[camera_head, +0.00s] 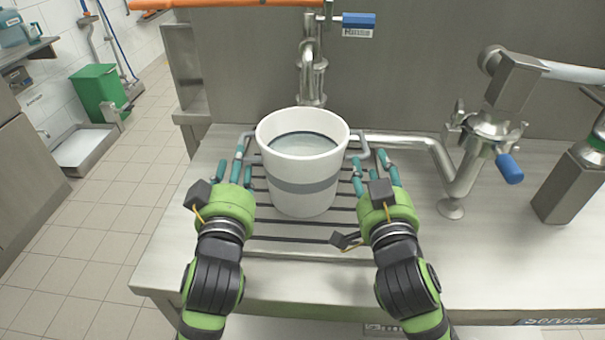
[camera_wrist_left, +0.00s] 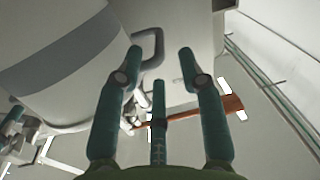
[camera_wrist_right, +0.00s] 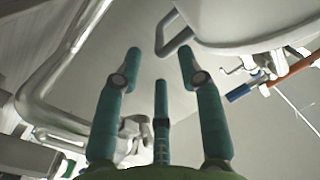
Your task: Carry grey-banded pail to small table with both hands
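The white pail (camera_head: 303,190) with a grey band stands upright on the slotted drain area of the steel counter, with liquid inside. It has a handle on each side. My left gripper (camera_head: 235,172) is open beside the pail's left handle (camera_head: 241,146); in the left wrist view that handle (camera_wrist_left: 152,48) shows just beyond the fingers, not clasped. My right gripper (camera_head: 376,178) is open beside the right handle (camera_head: 364,143); in the right wrist view that handle (camera_wrist_right: 172,38) lies beyond the open fingers. No small table can be made out for certain.
A steel tap (camera_head: 311,75) rises behind the pail. Thick pipework (camera_head: 440,165) with a blue-handled valve (camera_head: 509,168) stands to the right. A green bin (camera_head: 98,92) and a low tray (camera_head: 86,148) are on the floor at left. Tiled floor (camera_head: 110,215) left of the counter is clear.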

